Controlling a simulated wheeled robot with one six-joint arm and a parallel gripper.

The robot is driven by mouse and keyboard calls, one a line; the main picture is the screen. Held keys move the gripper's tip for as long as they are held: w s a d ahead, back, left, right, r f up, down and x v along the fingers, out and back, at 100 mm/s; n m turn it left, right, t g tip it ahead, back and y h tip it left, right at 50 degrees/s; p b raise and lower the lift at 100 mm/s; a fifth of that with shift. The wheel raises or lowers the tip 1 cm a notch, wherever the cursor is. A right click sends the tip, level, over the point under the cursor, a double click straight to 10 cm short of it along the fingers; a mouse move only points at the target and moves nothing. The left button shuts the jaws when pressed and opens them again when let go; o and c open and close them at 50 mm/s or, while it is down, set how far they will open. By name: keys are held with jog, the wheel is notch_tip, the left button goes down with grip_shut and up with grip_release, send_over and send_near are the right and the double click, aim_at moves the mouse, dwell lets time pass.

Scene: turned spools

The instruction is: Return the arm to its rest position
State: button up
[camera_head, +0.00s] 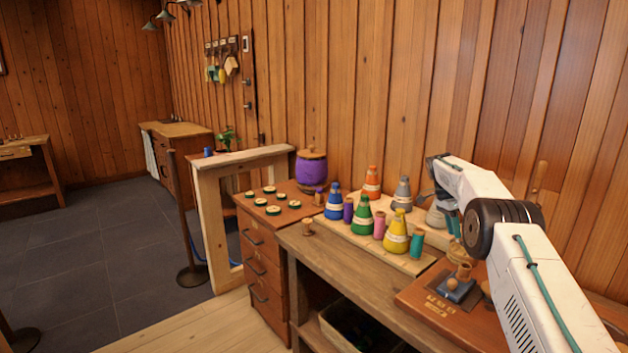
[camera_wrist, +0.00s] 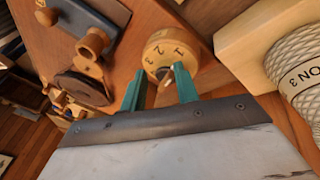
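My white arm reaches in from the right in the head view, with my gripper (camera_head: 452,222) above the back right part of the workbench (camera_head: 345,265). In the wrist view, the two teal fingers of my gripper (camera_wrist: 161,80) stand apart with a gap between them. A round wooden dial marked with numbers (camera_wrist: 165,50) lies just beyond the fingertips, with a small peg near the gap. I see no object clamped between the fingers. Whether the fingers touch the dial I cannot tell.
Coloured cone spools (camera_head: 396,235) and small cylinders stand on a pale board left of my gripper. A dark block with wooden pegs (camera_head: 456,288) sits on the reddish board in front. A purple-wound spool (camera_head: 311,170) stands further back. The wooden wall is close behind.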

jog(key=s+a+r+n+y, duration=0.1)
jog(key=s+a+r+n, duration=0.35)
jog(key=s, duration=0.35)
jog(key=s+a+r+n, duration=0.35)
jog(key=s+r, duration=0.25)
jog(key=s, duration=0.2)
jog(key=s+a+r+n+y, duration=0.1)
jog(key=s+a+r+n, duration=0.35)
jog(key=s, duration=0.45)
jog(key=s+a+r+n+t, duration=0.1)
jog(key=s+a+n+t, duration=0.1)
jog(key=s, duration=1.5)
jog(key=s+a+r+n+t+y, duration=0.1)
jog(key=s+a+n+t, duration=0.1)
jog(key=s, duration=1.5)
jog(key=shift+s+a+r+n, duration=0.2)
jog(key=shift+a+n, duration=0.45)
jog(key=shift+a, duration=0.75)
